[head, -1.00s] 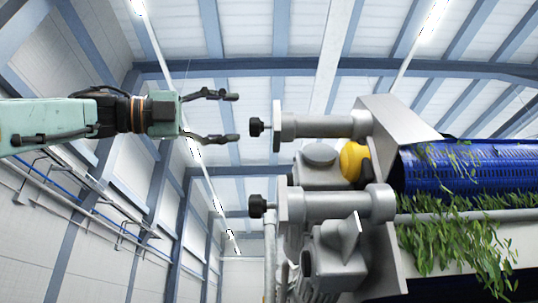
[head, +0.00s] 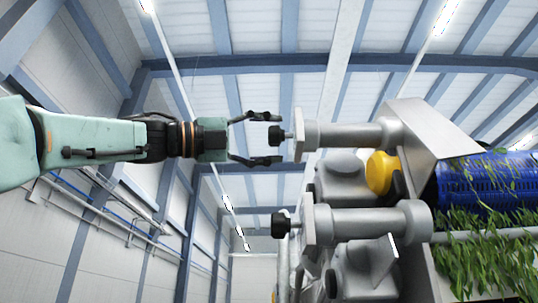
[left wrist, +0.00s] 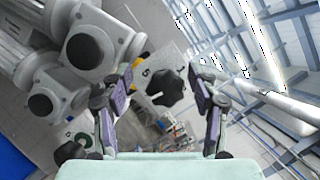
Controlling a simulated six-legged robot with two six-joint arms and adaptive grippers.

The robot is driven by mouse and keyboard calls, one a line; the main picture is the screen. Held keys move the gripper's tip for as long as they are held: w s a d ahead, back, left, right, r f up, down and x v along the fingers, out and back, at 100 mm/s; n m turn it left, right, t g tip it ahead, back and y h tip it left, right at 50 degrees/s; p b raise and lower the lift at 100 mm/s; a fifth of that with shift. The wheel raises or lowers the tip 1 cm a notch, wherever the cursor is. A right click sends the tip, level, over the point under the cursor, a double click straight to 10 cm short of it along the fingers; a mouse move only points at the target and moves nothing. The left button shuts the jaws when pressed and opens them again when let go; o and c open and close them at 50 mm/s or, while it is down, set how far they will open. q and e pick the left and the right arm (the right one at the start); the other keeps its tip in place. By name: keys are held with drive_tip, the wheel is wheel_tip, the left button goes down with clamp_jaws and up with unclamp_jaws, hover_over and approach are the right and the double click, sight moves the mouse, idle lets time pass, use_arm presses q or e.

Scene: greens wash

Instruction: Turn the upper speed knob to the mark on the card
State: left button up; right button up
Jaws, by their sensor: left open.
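The upper speed knob (head: 275,134) is black and sticks out left from a grey end plate (head: 299,135). In the left wrist view the knob (left wrist: 168,87) looks lobed, in front of a pale plate (left wrist: 176,62) with small dark marks. My left gripper (head: 266,139) is open, its fingertips above and below the knob in the head view. In the left wrist view the fingers stand on both sides of the knob, with gaps showing. The lower black knob (head: 281,224) sits below. I cannot make out a separate card. My right gripper is not in view.
Grey cylindrical housings (head: 350,134) lie behind the knobs. A yellow part (head: 380,172) and a blue perforated drum (head: 490,185) with green leaves (head: 480,240) are at the right. The space left of the knobs, around my arm, is clear.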

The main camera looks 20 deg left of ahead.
use_arm(q)
drive_tip(key=shift+s+d, duration=0.1)
drive_tip(key=shift+d, duration=0.4)
drive_tip(key=shift+s+d+r, duration=0.15)
drive_tip(key=shift+s+d, duration=0.2)
drive_tip(key=shift+d, duration=0.25)
drive_tip(key=shift+c, duration=1.3)
drive_tip(key=shift+a, duration=0.25)
drive_tip(key=shift+c, duration=0.8)
drive_tip(key=shift+w+a, duration=0.3)
drive_tip(key=shift+a, duration=0.2)
drive_tip(key=shift+c, duration=1.4)
drive_tip(key=shift+s+d, duration=0.15)
drive_tip(key=shift+d, duration=0.05)
drive_tip(key=c, duration=0.3)
drive_tip(key=shift+f, duration=0.2)
drive_tip(key=shift+c, duration=0.9)
